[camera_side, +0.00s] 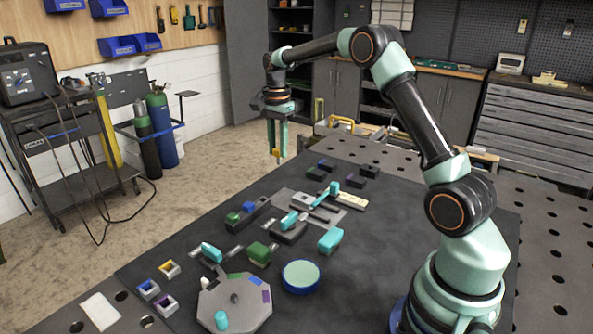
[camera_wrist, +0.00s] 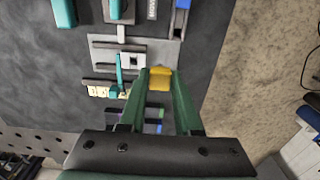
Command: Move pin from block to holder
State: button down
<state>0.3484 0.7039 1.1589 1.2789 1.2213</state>
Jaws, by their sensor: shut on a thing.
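My gripper (camera_side: 277,150) is raised above the far left part of the dark mat, clear of everything on it. It is shut on a small yellow piece, likely the pin (camera_side: 276,153), held at the fingertips. In the wrist view the yellow pin (camera_wrist: 160,78) sits between the ends of the two green fingers. A grey slotted plate (camera_wrist: 104,55) with a teal lever (camera_wrist: 120,72) lies below and to the left of it. The plate (camera_side: 356,208) also shows in the side view. I cannot tell which fixture is the block or the holder.
Several small dark blocks (camera_side: 315,173) stand at the mat's far end. A dark bar (camera_side: 262,208) holds blue and green pieces. Nearer are a teal block (camera_side: 330,240), a round blue-rimmed disc (camera_side: 301,277), a grey octagonal plate (camera_side: 240,314) and small coloured square sockets (camera_side: 148,289).

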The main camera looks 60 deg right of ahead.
jog(key=shift+w+a+f, duration=0.6)
jog(key=shift+f, duration=1.05)
jog(key=shift+w+a+f, duration=0.55)
jog(key=shift+f, duration=1.15)
jog(key=shift+w+a+f, duration=0.6)
jog(key=shift+f, duration=1.05)
jog(key=shift+f, duration=1.85)
jog(key=c, duration=0.5)
grip_release()
jog(key=shift+o, duration=0.2)
jog(key=o, duration=0.4)
